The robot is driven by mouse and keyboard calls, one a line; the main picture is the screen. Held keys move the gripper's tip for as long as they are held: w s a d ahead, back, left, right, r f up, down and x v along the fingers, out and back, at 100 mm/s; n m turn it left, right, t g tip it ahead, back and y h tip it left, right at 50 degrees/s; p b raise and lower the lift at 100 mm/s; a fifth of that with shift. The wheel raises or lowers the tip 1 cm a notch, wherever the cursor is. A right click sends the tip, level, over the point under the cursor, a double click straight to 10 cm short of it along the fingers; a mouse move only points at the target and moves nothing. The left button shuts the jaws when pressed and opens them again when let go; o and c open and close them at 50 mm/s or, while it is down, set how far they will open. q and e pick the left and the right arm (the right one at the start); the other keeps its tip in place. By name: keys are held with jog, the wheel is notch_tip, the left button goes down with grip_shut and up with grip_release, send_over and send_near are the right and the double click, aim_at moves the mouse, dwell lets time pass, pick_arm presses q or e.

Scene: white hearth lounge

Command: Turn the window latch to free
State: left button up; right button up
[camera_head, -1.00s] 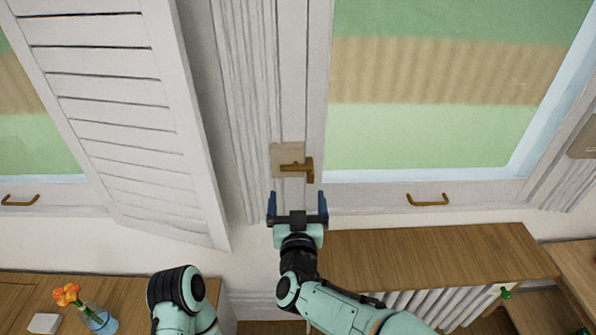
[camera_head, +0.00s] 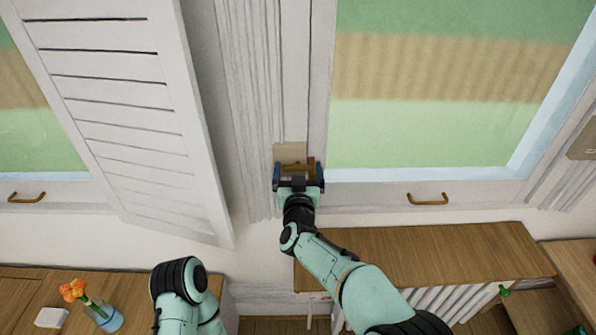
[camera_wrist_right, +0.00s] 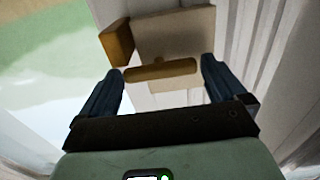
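The window latch is a brass handle (camera_head: 291,166) on a beige plate (camera_head: 291,150), on the white frame left of the big window pane. In the right wrist view the brass handle (camera_wrist_right: 160,70) lies across, with a block-like end at the left, in front of the plate (camera_wrist_right: 178,35). My right gripper (camera_head: 298,170) is open at the latch, its dark blue fingers on either side of the handle's bar. In the right wrist view the gripper (camera_wrist_right: 163,85) shows a gap between fingers and bar; contact is unclear. My left gripper is out of view; only part of my left arm shows.
A white louvred shutter (camera_head: 125,110) stands left of the latch. A brass pull (camera_head: 427,199) is on the lower window frame at right. A wooden ledge (camera_head: 430,252) lies below.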

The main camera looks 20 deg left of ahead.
jog(key=c, duration=0.7)
jog(key=shift+o, duration=0.2)
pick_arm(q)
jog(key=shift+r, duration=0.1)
pick_arm(e)
jog(key=n+p, duration=0.2)
jog(key=n, duration=0.1)
jog(key=shift+a+r, duration=0.1)
jog(key=shift+r, duration=0.05)
jog(key=n+p, duration=0.2)
jog(key=n, duration=0.2)
jog(key=shift+n, duration=0.4)
jog(key=n, duration=0.2)
jog(key=n+p, duration=0.1)
jog(key=n, duration=0.2)
jog(key=shift+a+f+n, duration=0.15)
jog(key=shift+f+n, duration=0.05)
jog(key=shift+n, duration=0.1)
pick_arm(q)
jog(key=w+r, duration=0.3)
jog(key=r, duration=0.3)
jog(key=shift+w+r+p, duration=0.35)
jog(key=shift+p, duration=0.1)
pick_arm(e)
jog(key=shift+f+n, duration=0.1)
jog(key=shift+n, duration=2.1)
